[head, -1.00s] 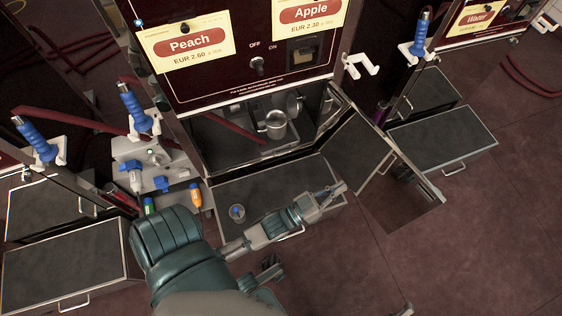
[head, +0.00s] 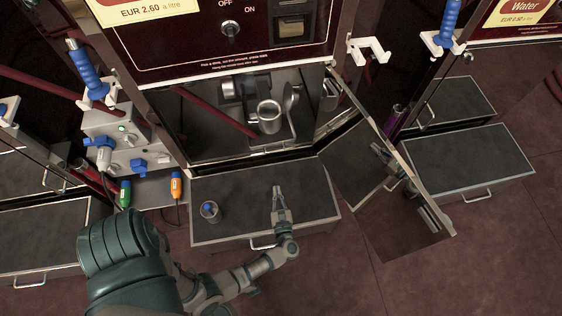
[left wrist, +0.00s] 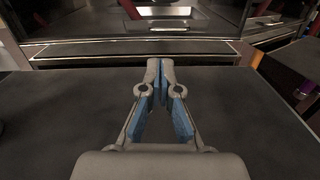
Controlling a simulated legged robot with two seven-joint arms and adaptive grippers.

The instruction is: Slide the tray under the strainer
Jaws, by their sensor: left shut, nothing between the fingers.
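A metal cup-like vessel (head: 268,118), which looks like the strainer, is inside the open cabinet of the middle machine. A dark flat piece with a pale edge (head: 291,141) lies low beside and below it; I cannot tell for sure that this is the tray. In the left wrist view a pale flat plate (left wrist: 165,23) shows inside the cabinet. My left gripper (head: 277,189) is shut and empty above the dark shelf, pointing at the cabinet opening and apart from the vessel. Its fingertips meet in the left wrist view (left wrist: 160,64). My right gripper is not in view.
The dark shelf (head: 235,182) in front of the cabinet holds a small cup (head: 210,211) at its left. The glossy door (head: 365,175) stands open at the right. A grey box with blue fittings (head: 118,140) is at the left. The shelf's middle is clear.

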